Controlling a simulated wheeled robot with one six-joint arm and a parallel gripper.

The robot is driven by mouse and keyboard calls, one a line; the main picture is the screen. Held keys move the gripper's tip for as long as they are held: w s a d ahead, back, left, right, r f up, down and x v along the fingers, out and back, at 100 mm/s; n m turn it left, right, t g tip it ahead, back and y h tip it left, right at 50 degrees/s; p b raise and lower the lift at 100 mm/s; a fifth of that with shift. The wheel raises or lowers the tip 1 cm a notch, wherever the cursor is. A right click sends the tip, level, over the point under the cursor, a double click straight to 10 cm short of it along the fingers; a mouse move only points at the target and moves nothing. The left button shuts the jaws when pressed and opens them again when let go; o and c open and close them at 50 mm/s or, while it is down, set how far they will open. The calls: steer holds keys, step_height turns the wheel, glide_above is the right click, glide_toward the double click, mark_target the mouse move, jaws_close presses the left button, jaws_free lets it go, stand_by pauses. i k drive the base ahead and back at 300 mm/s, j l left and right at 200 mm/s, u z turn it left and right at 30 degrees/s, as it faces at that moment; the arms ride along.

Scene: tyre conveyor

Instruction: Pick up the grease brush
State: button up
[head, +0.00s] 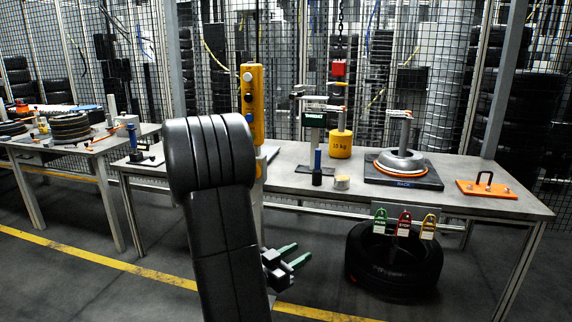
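A blue-handled upright tool (317,160) stands in a small black base on the grey workbench (270,185); it may be the grease brush, but its bristles cannot be made out. A similar blue-topped item (132,137) stands at the bench's left end, partly beside my arm. A small pale tin (342,182) sits just right of the first tool. My gripper (303,251) has two green fingers, apart with nothing visible between them. It shows low in front of the bench, below the tabletop edge, away from both blue items. My dark arm hides part of the bench.
A yellow column (252,103) rises near my arm. On the bench are a yellow weight (340,143), a wheel hub on a black plate (402,160) and an orange plate with handle (487,187). Colored tags (404,230) hang at the front edge above a tyre (393,270).

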mark_target(317, 163)
steer(key=i+l+u, duration=0.65)
steer(key=l+u, duration=0.35)
steer(key=l, duration=0.15)
steer(key=i+l, duration=0.15)
steer(key=l, duration=0.25)
steer(key=i+l, duration=0.15)
steer(key=l, duration=0.25)
steer(key=i+l, duration=0.15)
steer(key=l, duration=0.25)
steer(key=i+l+u, duration=0.1)
steer(key=l, duration=0.3)
steer(key=i+l, duration=0.15)
steer(key=l, duration=0.25)
